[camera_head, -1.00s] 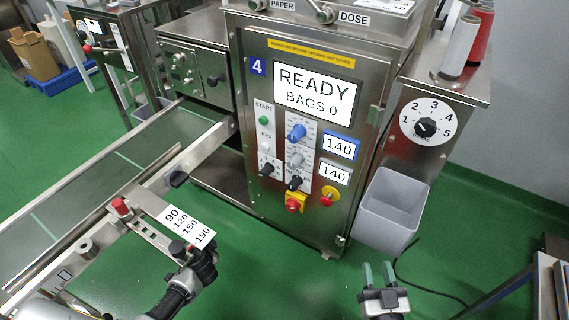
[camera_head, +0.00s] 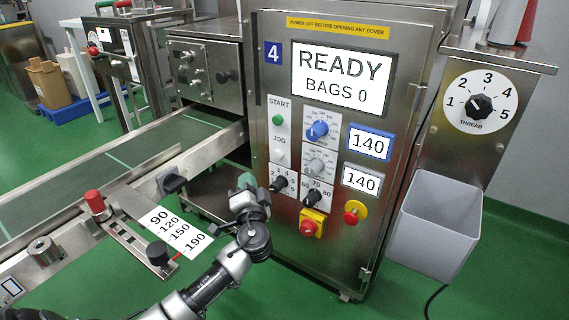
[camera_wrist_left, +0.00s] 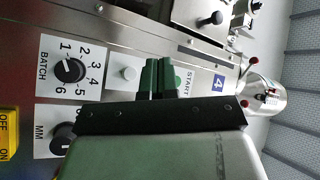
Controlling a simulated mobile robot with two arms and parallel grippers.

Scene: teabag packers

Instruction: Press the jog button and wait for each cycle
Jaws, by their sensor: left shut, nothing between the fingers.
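The white jog button (camera_head: 281,155) sits on the steel front panel under the green start button (camera_head: 278,120). In the left wrist view the jog button (camera_wrist_left: 128,74) shows uncovered, just left of my green fingertips. My left gripper (camera_head: 247,181) is shut and empty, in front of the panel, lower left of the jog button in the head view. In the left wrist view its fingertips (camera_wrist_left: 160,76) appear between the jog button and the start button (camera_wrist_left: 177,82), partly hiding the latter. The display (camera_head: 341,79) reads READY, BAGS 0. My right gripper is out of view.
A conveyor (camera_head: 107,165) with a scale plate (camera_head: 175,234) lies to the left. A grey bin (camera_head: 437,232) hangs on the right.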

